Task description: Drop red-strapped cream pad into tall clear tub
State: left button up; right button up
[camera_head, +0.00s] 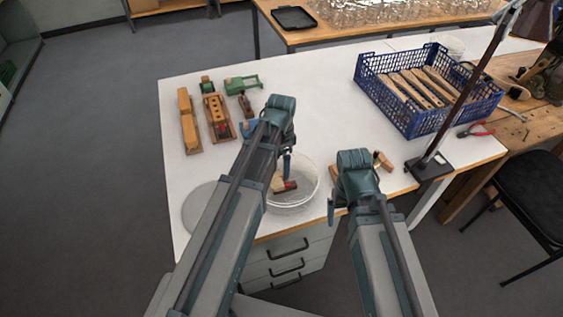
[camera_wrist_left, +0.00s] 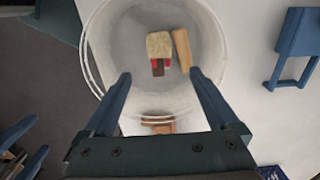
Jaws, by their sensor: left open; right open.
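The tall clear tub (camera_head: 317,188) stands near the front edge of the white table. In the left wrist view the tub (camera_wrist_left: 215,62) fills the upper middle. The red-strapped cream pad (camera_wrist_left: 159,43) lies inside it, with red at one end beside a dark brown part. In the head view the pad (camera_head: 285,187) shows partly behind my left arm. My left gripper (camera_head: 287,165) is above the tub, its fingers (camera_wrist_left: 160,78) spread and empty, apart from the pad. My right gripper (camera_head: 333,205) is open, right of the tub, near the table's front edge.
A tan wooden piece (camera_wrist_left: 183,50) lies beside the pad in the tub. Wooden and green parts (camera_head: 215,115) sit at the table's left. A blue crate (camera_head: 410,125) holds several wooden pieces at the right. A stand (camera_head: 430,166) rises at the right edge. The table's middle is clear.

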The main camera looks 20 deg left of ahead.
pick_arm(q)
notch_tip(320, 180, up, 12)
jog(key=p, duration=1)
jog(key=shift+f+p, duration=0.2)
jog(key=shift+p, duration=0.15)
jog(key=shift+f, duration=0.1)
notch_tip(320, 180, down, 13)
jog(key=b, duration=1.3)
jog(key=shift+f, duration=0.1)
jog(key=shift+s, duration=0.1)
